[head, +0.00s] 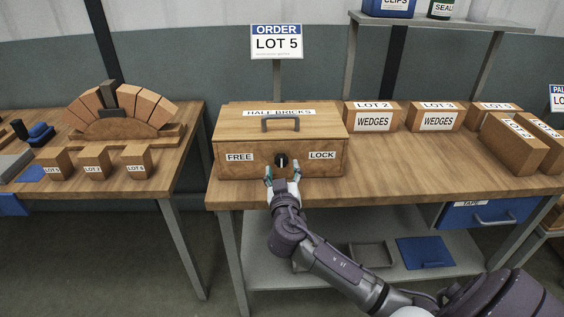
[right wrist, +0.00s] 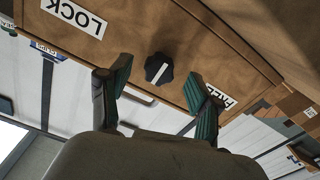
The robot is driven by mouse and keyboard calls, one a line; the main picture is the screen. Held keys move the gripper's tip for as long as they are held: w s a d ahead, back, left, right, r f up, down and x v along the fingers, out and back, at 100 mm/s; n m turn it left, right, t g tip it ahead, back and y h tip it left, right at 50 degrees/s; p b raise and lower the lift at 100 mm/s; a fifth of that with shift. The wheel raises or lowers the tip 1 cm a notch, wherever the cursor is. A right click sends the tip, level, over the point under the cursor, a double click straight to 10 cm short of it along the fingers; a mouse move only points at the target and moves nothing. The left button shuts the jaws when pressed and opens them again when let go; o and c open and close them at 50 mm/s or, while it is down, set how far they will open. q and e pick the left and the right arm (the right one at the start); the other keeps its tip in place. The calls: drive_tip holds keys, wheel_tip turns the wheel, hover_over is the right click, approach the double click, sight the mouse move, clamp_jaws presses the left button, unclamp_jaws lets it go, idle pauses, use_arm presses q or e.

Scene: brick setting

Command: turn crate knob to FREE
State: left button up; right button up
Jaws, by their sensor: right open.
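The wooden crate (head: 225,138) labelled HALF BRICKS stands on the middle table, with a handle on its lid. Its front carries a FREE label (head: 240,157) at left and a LOCK label (head: 322,155) at right. The black knob (head: 282,161) sits between them; its white mark looks about upright, toward neither label. The knob also shows in the right wrist view (right wrist: 159,69), where the labels appear upside down. My right gripper (head: 282,172) is open in front of the knob, fingers spread to either side, apparently not touching it. My left gripper is not in view.
Wedge boxes (head: 374,117) stand right of the crate on the same table. A brick arch (head: 122,108) and small blocks (head: 94,163) are on the left table, across a gap. An ORDER LOT 5 sign (head: 277,42) rises behind the crate. The tabletop (head: 415,170) is clear at front right.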

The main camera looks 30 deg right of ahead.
drive_tip(key=shift+x, duration=1.35)
drive_tip(key=c, duration=1.1)
